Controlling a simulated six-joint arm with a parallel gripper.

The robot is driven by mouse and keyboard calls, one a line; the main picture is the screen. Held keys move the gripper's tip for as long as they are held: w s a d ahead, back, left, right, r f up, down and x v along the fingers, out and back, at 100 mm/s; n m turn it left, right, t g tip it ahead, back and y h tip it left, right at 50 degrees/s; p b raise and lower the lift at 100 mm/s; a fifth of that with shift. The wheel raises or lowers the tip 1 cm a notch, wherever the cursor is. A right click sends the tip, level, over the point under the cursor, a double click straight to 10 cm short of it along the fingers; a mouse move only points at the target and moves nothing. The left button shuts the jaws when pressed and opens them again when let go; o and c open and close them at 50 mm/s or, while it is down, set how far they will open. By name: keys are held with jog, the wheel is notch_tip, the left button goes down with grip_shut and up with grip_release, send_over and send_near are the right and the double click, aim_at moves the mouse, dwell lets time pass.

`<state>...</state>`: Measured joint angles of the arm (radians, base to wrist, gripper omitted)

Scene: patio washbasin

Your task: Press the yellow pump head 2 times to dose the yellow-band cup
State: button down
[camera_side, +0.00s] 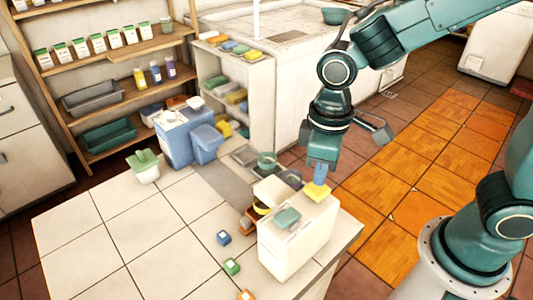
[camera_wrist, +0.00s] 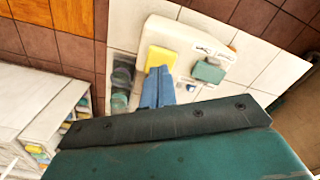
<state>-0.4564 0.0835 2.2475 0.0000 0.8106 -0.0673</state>
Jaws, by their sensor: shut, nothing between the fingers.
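A cream dispenser box (camera_side: 297,245) stands at the right end of the tiled counter. On its top are a yellow pump head (camera_side: 317,191) and a green pump head (camera_side: 288,218). My gripper (camera_side: 319,180) points down with its blue fingers shut and empty, tips at the yellow pump head; I cannot tell whether they touch it. In the wrist view the fingertips (camera_wrist: 160,70) overlap the edge of the yellow pump head (camera_wrist: 160,58), with the green pump head (camera_wrist: 208,71) to the right. A yellow-banded round thing, perhaps the cup (camera_side: 262,208), is partly hidden behind the dispenser.
A blue bin (camera_side: 185,135) and a green-topped white pot (camera_side: 145,167) are further back. The counter's left is clear.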

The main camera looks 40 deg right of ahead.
jog(key=shift+f, duration=1.25)
dwell(0.8)
jog(key=shift+r, duration=1.25)
jog(key=shift+f, duration=1.45)
jog(key=shift+r, duration=1.45)
jog(key=shift+r, duration=3)
